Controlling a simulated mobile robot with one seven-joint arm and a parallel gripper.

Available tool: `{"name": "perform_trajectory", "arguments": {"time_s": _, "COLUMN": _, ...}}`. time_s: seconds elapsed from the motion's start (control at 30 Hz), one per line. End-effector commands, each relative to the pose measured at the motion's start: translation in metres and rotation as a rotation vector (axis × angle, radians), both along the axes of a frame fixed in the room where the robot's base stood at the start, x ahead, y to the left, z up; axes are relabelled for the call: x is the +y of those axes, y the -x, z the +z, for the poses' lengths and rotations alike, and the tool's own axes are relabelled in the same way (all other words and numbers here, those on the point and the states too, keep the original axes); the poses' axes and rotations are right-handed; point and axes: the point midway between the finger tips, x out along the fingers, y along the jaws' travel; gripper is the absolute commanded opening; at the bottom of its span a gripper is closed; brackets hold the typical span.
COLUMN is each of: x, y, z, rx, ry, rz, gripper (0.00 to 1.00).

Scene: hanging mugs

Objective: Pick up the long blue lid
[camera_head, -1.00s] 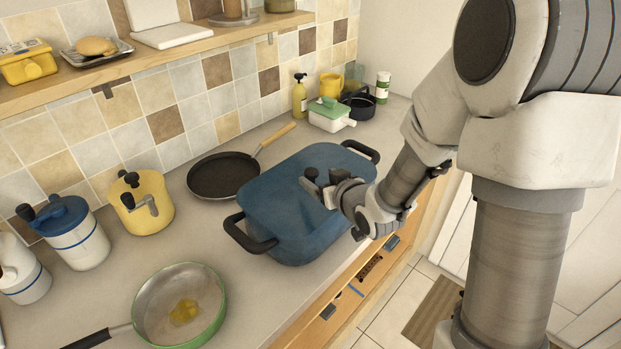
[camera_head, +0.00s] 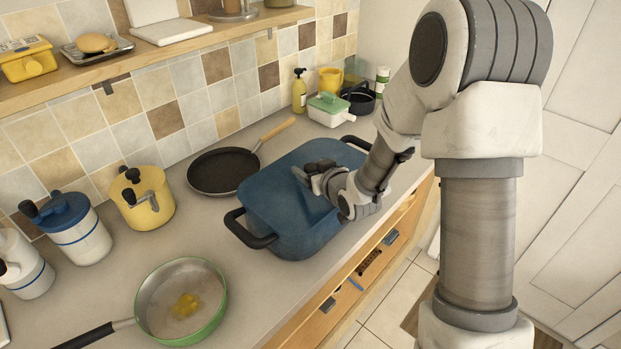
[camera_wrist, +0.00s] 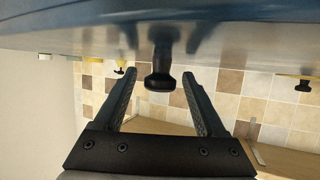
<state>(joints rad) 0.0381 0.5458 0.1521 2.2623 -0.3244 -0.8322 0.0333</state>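The long blue lid (camera_head: 275,205) lies on the large blue pot with black side handles on the counter. In the wrist view my gripper (camera_wrist: 160,75) is open, with one finger on each side of a dark knob (camera_wrist: 160,62) on the lid. Gaps show between the knob and both fingers, so it is not gripped.
A black pan (camera_head: 222,171) sits behind the pot. A green-rimmed pan (camera_head: 160,318), a yellow canister (camera_head: 150,212) and a blue-lidded jar (camera_head: 82,240) stand to the left. A green-lidded dish (camera_head: 328,108) is at the back. Shelf (camera_head: 150,50) and tiled wall border the counter.

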Motion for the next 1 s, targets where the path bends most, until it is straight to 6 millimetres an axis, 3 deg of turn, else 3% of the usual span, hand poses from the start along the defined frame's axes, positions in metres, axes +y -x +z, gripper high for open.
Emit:
{"name": "perform_trajectory", "arguments": {"time_s": 0.03, "x": 0.0, "y": 0.0001, "z": 0.0, "rx": 0.0, "ry": 0.0, "rz": 0.0, "gripper": 0.61}}
{"name": "perform_trajectory", "arguments": {"time_s": 0.3, "x": 0.0, "y": 0.0003, "z": 0.0001, "rx": 0.0, "ry": 0.0, "rz": 0.0, "gripper": 0.13}}
{"name": "perform_trajectory", "arguments": {"time_s": 0.4, "x": 0.0, "y": 0.0003, "z": 0.0001, "rx": 0.0, "ry": 0.0, "rz": 0.0, "gripper": 0.0}}
{"name": "perform_trajectory", "arguments": {"time_s": 1.0, "x": 0.0001, "y": -0.0005, "z": 0.0077, "rx": -0.004, "ry": -0.001, "rz": 0.0, "gripper": 0.0}}
